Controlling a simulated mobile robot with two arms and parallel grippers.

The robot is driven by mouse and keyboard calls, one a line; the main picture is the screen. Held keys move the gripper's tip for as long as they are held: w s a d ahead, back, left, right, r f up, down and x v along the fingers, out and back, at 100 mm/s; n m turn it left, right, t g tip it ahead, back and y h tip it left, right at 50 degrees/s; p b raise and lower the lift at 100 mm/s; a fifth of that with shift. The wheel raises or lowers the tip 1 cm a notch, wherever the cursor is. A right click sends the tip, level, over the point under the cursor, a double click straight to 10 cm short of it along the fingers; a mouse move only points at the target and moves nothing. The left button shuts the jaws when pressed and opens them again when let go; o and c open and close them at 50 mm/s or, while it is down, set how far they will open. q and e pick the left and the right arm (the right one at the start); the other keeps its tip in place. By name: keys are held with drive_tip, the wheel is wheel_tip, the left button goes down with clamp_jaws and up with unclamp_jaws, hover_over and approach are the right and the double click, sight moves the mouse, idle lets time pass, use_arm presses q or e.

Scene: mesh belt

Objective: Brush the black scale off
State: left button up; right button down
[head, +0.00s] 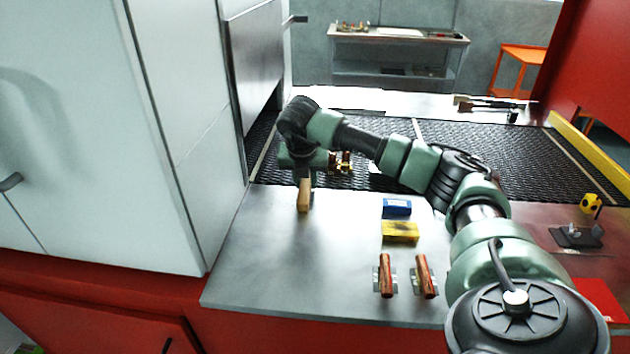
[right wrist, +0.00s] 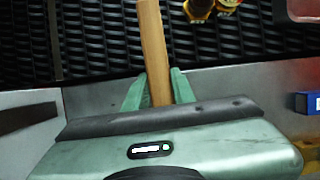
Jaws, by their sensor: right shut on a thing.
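My right gripper (head: 304,178) is shut on a wooden handle (head: 304,196) at the near edge of the mesh belt. In the right wrist view the handle (right wrist: 153,45) stands between the green fingers (right wrist: 154,90) and runs out over the belt; its far end is out of frame, so I cannot see any bristles. Brass fittings (head: 341,162) sit on the belt just right of the gripper, partly behind my arm; they also show in the right wrist view (right wrist: 198,8). I cannot make out black scale on them. My left gripper is not in view.
The dark mesh belt (head: 520,145) runs behind the steel table (head: 270,270). A blue box (head: 397,207), a yellow block (head: 400,231) and two copper tubes (head: 385,275) lie on the table. A white cabinet (head: 90,130) rises close on the left. The table's left front is clear.

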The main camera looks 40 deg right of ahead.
sight(320, 186)
drive_tip(key=shift+w+a, duration=1.45)
drive_tip(key=shift+w, duration=0.2)
drive_tip(key=shift+w+a, duration=1.4)
drive_tip(key=shift+w, duration=0.2)
drive_tip(key=shift+w+d+f, duration=0.1)
drive_tip(key=shift+w+d, duration=0.25)
drive_tip(key=shift+d, duration=0.05)
drive_tip(key=shift+s+d, duration=1.35)
drive_tip(key=shift+s, duration=0.2)
drive_tip(key=shift+s+d+b, duration=0.45)
drive_tip(key=shift+s+d, duration=0.9)
drive_tip(key=shift+s, duration=0.2)
drive_tip(key=shift+s+d+b, duration=0.55)
drive_tip(key=shift+s+d, duration=0.7)
drive_tip(key=shift+s, duration=0.2)
drive_tip(key=shift+r+p, duration=2.1)
drive_tip(key=shift+r, duration=1)
